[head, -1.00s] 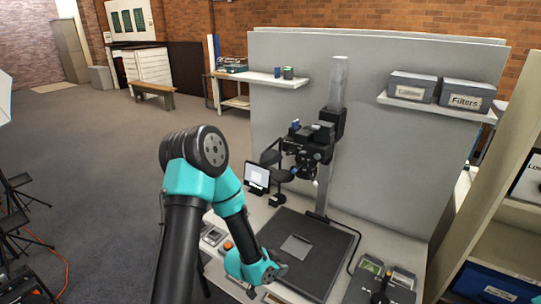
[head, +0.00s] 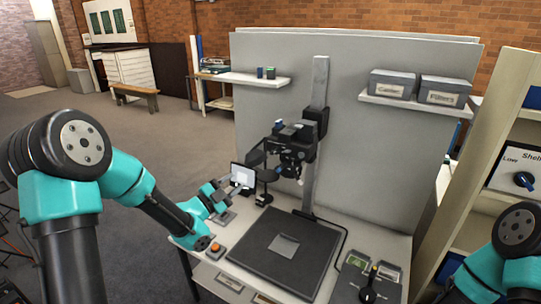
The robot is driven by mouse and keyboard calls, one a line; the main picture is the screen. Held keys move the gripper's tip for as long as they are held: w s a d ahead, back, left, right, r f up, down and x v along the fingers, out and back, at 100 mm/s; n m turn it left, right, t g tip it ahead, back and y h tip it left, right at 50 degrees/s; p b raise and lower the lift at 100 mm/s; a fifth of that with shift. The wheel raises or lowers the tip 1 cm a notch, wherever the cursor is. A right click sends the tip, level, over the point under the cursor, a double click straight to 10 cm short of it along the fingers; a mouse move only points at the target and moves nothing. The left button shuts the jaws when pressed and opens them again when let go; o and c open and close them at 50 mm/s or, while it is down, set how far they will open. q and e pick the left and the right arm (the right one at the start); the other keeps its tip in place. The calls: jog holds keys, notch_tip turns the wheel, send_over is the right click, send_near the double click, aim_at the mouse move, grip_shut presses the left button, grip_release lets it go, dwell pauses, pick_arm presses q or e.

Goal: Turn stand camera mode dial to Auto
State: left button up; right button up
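The stand camera (head: 292,152) is a dark body mounted on a grey upright column (head: 318,130), above a dark baseboard (head: 262,255). Its mode dial is too small to tell apart, and its setting cannot be read. My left gripper (head: 234,188) is left of and below the camera, beside the small screen (head: 243,176), and apart from the camera body. Its fingers are too small to show whether they are open or shut. My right arm shows at the lower right edge, but its gripper is not visible.
A grey card (head: 284,245) lies on the baseboard. An orange button (head: 218,248) is at the table's left. A dark knob or lever (head: 369,292) and small trays stand at the right front. A grey panel (head: 385,140) with shelves and labelled boxes (head: 393,83) rises behind.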

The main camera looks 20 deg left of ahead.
aim_at(273, 153)
pick_arm(q)
jog(key=x, duration=1.7)
jog(key=c, duration=0.6)
